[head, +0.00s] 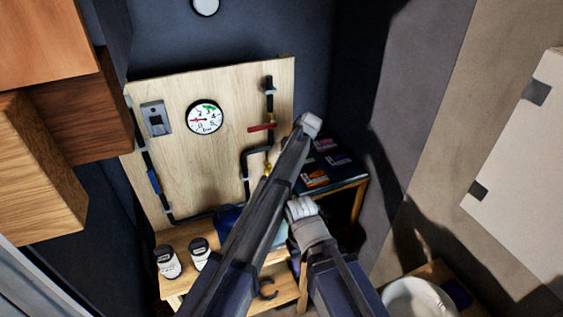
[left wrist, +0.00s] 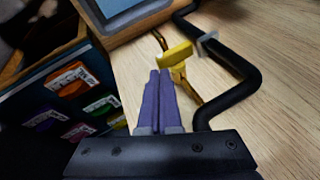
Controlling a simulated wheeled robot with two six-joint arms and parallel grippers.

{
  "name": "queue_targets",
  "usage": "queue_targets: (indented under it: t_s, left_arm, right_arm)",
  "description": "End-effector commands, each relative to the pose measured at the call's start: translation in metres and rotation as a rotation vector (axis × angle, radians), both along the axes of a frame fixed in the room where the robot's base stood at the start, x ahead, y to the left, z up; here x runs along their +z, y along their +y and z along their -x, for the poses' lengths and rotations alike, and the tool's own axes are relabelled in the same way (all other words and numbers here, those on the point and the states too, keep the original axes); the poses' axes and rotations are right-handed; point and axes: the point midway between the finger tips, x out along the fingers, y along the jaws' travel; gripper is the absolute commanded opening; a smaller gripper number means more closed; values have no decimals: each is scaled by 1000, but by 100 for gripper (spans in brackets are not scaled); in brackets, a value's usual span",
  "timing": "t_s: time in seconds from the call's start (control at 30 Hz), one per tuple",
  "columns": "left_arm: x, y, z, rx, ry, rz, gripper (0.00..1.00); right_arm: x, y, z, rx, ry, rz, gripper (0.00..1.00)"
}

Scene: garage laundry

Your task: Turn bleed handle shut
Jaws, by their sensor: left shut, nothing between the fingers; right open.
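A yellow handle (left wrist: 175,56) sits on a thin brass stem beside a black pipe in the left wrist view. In the head view the yellow handle (head: 267,168) is small and partly hidden by my arm. My left gripper (left wrist: 158,74) has purple fingers shut with nothing between them. Its tips are right beside the yellow handle's left end; I cannot tell whether they touch. In the head view the left gripper is hidden behind the arm. My right gripper (head: 300,208) is low in the middle, open and apart from the handle; its jaws show poorly.
A wooden board (head: 215,165) carries a round gauge (head: 205,118), black pipes and a red handle (head: 262,127). Two jars (head: 168,262) stand on the wooden bench at lower left. A dark case with coloured labelled items (left wrist: 72,88) is close to the left gripper's left side.

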Motion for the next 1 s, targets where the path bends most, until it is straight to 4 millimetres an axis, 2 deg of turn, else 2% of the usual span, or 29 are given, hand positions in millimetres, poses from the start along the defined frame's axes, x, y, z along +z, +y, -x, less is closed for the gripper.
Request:
queue_targets:
  t_s: [0.47,0.67,1.0]
  left_arm:
    - [13,2,0,2,0,-3,0]
    - [35,2,0,2,0,-3,0]
    - [86,1,1,1,-1,-1,0]
  right_arm:
    - [13,0,0,-3,0,-1,50]
    - [35,0,0,-7,0,-1,50]
    - [86,0,0,-14,0,-2,50]
